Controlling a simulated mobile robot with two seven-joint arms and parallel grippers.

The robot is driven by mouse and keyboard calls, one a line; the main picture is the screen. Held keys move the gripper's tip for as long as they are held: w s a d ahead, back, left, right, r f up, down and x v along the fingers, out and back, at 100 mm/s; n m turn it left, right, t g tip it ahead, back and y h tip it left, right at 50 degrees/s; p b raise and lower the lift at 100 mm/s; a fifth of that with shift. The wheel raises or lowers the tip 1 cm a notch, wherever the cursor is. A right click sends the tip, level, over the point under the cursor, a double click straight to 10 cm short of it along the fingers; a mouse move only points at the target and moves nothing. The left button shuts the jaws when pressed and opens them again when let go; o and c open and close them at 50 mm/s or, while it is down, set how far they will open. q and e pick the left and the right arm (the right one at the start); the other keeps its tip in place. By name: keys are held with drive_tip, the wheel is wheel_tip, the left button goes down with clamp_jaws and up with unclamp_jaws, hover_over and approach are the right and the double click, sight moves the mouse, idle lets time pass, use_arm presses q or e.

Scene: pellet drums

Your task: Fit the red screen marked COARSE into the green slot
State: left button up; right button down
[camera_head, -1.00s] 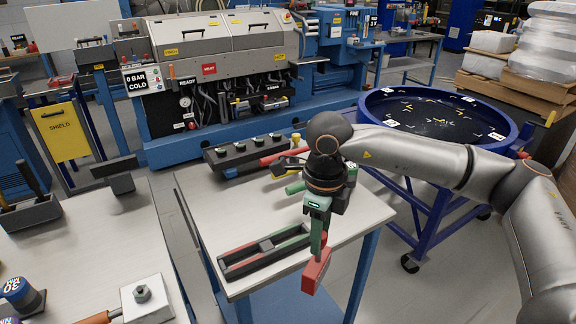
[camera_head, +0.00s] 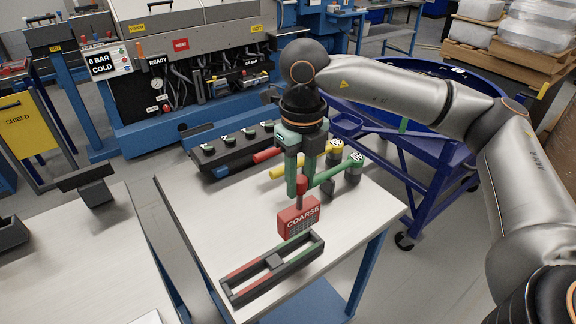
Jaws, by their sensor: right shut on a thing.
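The red screen (camera_head: 298,217) is upright with its white word COARSE facing me. My right gripper (camera_head: 299,190) points down and is shut on the screen's red stem. The black slot frame (camera_head: 273,266) lies on the pale table, with a dark block in its middle. Its right half has green edges around the green slot (camera_head: 300,255); its left half has red edges. The screen shows just behind and above the green half, overlapping its far edge in the picture. I cannot tell whether its bottom touches the frame. My left gripper is out of view.
A black rack (camera_head: 228,150) with several round studs stands at the back of the table. Red, yellow and green handled tools (camera_head: 335,172) lie behind my right gripper. A blue round bin (camera_head: 440,110) stands beyond the right edge.

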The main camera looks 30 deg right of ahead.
sight(299, 208)
drive_tip(key=shift+w, duration=0.1)
drive_tip(key=shift+s+r, duration=0.1)
drive_tip(key=shift+s, duration=0.1)
drive_tip(key=shift+w+f+b, duration=0.1)
drive_tip(key=shift+f+b, duration=2.45)
drive_tip(key=shift+f, duration=0.4)
drive_tip(key=shift+f+b, duration=1.8)
drive_tip(key=c, duration=0.5)
unclamp_jaws()
